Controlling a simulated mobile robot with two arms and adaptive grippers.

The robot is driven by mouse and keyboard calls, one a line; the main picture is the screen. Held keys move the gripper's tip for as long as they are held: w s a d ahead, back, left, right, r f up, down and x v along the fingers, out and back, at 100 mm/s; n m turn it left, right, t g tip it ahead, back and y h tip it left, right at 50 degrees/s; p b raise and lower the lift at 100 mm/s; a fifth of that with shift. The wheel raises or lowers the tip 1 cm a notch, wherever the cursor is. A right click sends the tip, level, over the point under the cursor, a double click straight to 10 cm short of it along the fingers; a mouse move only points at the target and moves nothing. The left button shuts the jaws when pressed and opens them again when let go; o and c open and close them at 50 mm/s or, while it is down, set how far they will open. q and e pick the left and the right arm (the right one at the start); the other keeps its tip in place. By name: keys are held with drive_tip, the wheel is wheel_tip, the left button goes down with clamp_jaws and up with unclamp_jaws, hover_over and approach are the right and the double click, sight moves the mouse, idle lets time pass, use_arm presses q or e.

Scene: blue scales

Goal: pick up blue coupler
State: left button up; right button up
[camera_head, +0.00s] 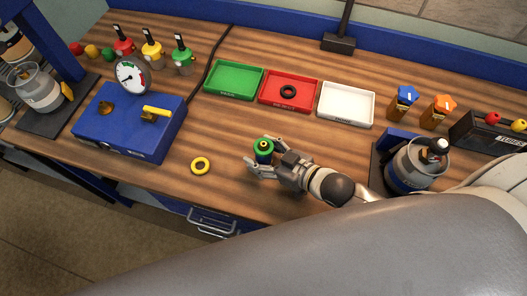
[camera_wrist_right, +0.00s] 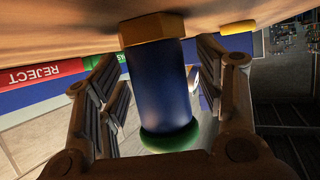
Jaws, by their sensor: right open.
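The blue coupler (camera_head: 264,157) stands upright on the wooden table, with a green ring around its top. In the right wrist view the picture is upside down, and the coupler's blue body (camera_wrist_right: 157,85) shows between my fingers, with its brass hex end (camera_wrist_right: 153,28) at the tabletop. My right gripper (camera_head: 261,157) is open, with one finger on each side of the coupler. A gap shows between each finger and the body in the wrist view. My left gripper is not in view.
A yellow ring (camera_head: 200,166) lies left of the coupler. Behind are a green tray (camera_head: 234,96), a red tray (camera_head: 270,101) holding a dark ring (camera_head: 288,92), and a white tray (camera_head: 346,118). A blue gauge box (camera_head: 120,135) stands left. A grey canister (camera_head: 408,170) stands right, near my arm.

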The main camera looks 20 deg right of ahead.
drive_tip(key=c, duration=1.2)
drive_tip(key=shift+c, duration=0.3)
drive_tip(key=shift+r, duration=0.1)
